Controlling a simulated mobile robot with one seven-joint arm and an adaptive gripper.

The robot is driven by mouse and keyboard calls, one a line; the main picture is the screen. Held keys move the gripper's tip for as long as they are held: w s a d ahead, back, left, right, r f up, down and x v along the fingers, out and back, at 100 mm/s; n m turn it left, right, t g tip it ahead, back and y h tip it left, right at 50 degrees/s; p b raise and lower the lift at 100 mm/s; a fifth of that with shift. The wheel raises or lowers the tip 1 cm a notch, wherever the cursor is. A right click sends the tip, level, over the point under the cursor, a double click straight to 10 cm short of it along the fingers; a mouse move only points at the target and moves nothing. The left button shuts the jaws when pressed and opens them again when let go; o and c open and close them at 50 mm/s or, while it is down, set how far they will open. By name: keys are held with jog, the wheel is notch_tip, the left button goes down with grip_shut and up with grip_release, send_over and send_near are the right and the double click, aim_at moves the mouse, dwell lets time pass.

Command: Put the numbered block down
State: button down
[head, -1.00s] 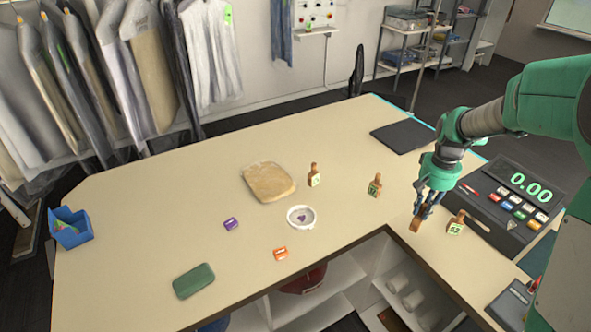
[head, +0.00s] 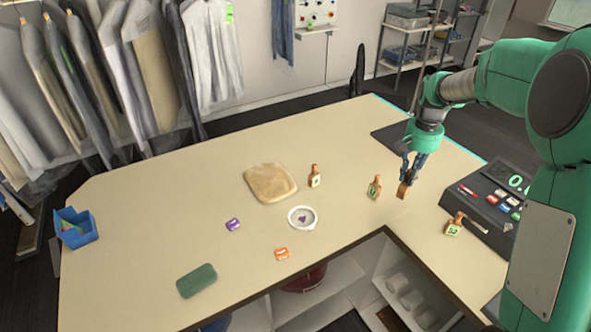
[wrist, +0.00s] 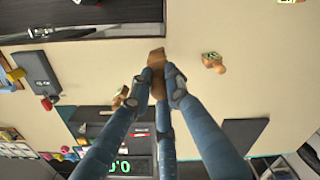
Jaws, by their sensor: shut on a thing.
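My gripper (head: 408,172) is shut on a small brown wooden block (head: 404,189), which hangs below the fingers over the counter. In the wrist view the held block (wrist: 157,62) sits between the blue fingers, its number not visible. Whether it touches the counter is hard to tell. Similar blocks with green-white number labels stand on the counter: one (head: 374,188) just left of my gripper, one (head: 314,177) further left, and one (head: 453,226) to the right by the register. The labels are too small to read surely.
The cash register (head: 490,205) is right of my gripper, and a dark flat pad (head: 392,136) lies behind it. A folded tan bag (head: 270,183), a white round dish (head: 302,226), small purple (head: 233,225) and orange (head: 282,254) items and a green pad (head: 197,281) lie leftward. The counter's inner edge is in front.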

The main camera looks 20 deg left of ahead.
jog(key=w+a+r+m+p, duration=0.1)
jog(key=w+a+p, duration=0.3)
jog(key=w+a, duration=0.45)
jog(key=w+a+m+p, duration=0.1)
jog(key=w+a+p, duration=0.2)
jog(key=w+a, duration=0.55)
jog(key=a+f+m+p, duration=0.1)
jog(key=a+p, duration=0.2)
jog(key=a, duration=0.8)
jog(key=a+f+p, duration=0.2)
jog(key=a+p, duration=0.1)
jog(key=a, duration=0.7)
jog(key=shift+w+a+f, duration=0.15)
jog(key=shift+f, duration=1.05)
jog(key=shift+w+a+f, duration=0.1)
jog(key=shift+a+f, duration=0.05)
jog(key=shift+f, duration=1.05)
notch_tip(320, 180, down, 6)
jog(key=shift+p, duration=0.3)
jog(key=shift+f, duration=0.2)
jog(key=shift+f+p, duration=0.3)
jog(key=shift+f, duration=1.45)
